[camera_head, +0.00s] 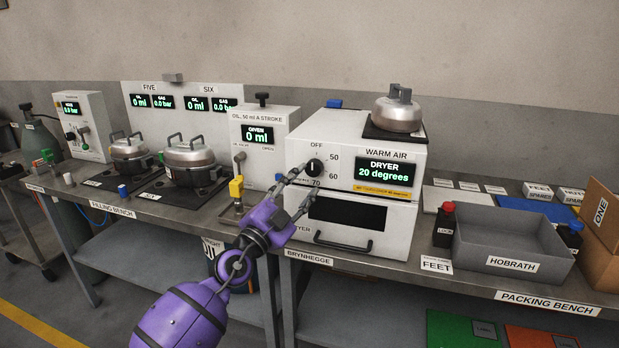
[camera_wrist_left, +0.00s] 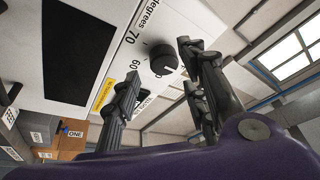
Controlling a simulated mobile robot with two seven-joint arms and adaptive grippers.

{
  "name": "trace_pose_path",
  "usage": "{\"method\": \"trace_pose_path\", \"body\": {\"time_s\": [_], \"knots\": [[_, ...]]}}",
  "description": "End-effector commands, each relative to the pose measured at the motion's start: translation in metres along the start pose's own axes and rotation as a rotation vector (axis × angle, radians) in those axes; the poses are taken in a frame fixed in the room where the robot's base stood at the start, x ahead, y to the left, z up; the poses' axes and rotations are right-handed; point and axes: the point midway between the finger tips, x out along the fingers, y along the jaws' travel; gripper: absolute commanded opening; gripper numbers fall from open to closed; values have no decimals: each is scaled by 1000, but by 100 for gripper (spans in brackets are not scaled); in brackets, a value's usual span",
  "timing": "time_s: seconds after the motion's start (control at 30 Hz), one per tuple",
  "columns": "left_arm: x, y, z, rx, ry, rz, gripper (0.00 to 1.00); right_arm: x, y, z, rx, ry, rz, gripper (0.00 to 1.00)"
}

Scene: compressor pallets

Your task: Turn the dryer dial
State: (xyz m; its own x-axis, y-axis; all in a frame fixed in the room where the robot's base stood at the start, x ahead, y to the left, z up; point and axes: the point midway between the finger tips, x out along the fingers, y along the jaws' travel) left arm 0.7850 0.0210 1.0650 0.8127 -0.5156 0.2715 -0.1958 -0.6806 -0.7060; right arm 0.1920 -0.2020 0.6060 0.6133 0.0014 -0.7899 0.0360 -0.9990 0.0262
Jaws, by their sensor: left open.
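The dryer (camera_head: 345,150) is a white box on the bench, with a green readout (camera_head: 384,170) that says "DRYER 20 degrees". Its black round dial (camera_head: 314,167) is on the left of the front face, ringed by OFF, 50, 60 and 70. My left gripper (camera_head: 304,186) is open just in front of the dial's lower edge, its fingers apart. In the left wrist view, the dial (camera_wrist_left: 164,59) shows between and beyond the two open fingers (camera_wrist_left: 160,85), with a gap from them. The dial's pointer is hard to read. My right gripper is not in view.
A metal compressor (camera_head: 398,112) stands on a dark pad on top of the dryer. A drawer handle (camera_head: 343,244) sticks out below the dryer's dark window. An oil unit (camera_head: 258,140) with a yellow-topped tap (camera_head: 236,188) stands close on the left. A grey HOBRATH tray (camera_head: 512,263) is on the right.

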Motion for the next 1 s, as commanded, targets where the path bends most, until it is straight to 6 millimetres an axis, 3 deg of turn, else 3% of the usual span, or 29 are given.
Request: {"method": "trace_pose_path", "body": {"time_s": [0.1, 0.3, 0.63, 0.9, 1.0], "knots": [[20, 1, 0, 1, 1, 1, 40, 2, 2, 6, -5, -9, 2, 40], [41, 1, 1, 0, -1, 0, 40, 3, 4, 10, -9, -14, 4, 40], [45, 1, 0, 0, 0, 0, 40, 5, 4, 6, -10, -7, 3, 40], [44, 2, 0, 0, -1, 2, 5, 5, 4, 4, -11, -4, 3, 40], [44, 3, 0, 0, -1, 4, 2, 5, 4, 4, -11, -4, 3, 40]]}}
